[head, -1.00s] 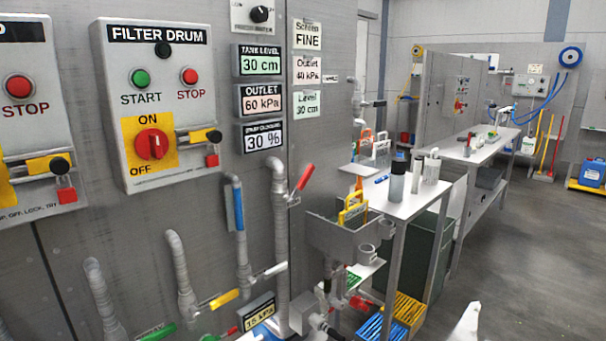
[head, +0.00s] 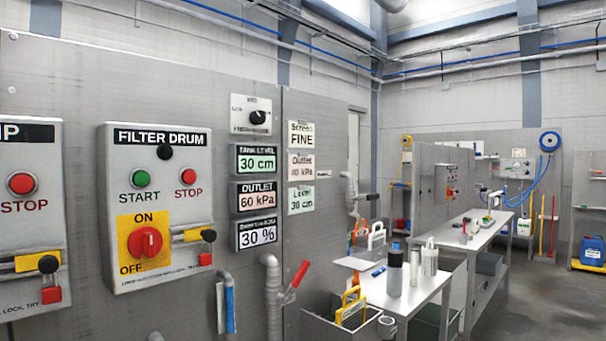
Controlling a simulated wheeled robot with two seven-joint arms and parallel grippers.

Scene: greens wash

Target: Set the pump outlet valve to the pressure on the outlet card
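The outlet card (head: 301,165) is on the grey panel between the "Screen FINE" card and the level card. Its small print looks like 40 kPa. The outlet display (head: 258,197) to its left reads 60 kPa. A red lever (head: 297,275) slants up to the right from a grey vertical pipe (head: 272,295) below the displays. I see no label that tells whether this lever is the pump outlet valve. The lower pipes and their handles are cut off by the bottom edge. Neither of my grippers is in view.
The filter drum box (head: 160,205) is left of the displays, with its red switch (head: 145,242) on a yellow plate. A knob plate (head: 251,115) sits above the displays. A sink (head: 335,322) and bench (head: 412,295) with bottles stand at right. Floor is open at far right.

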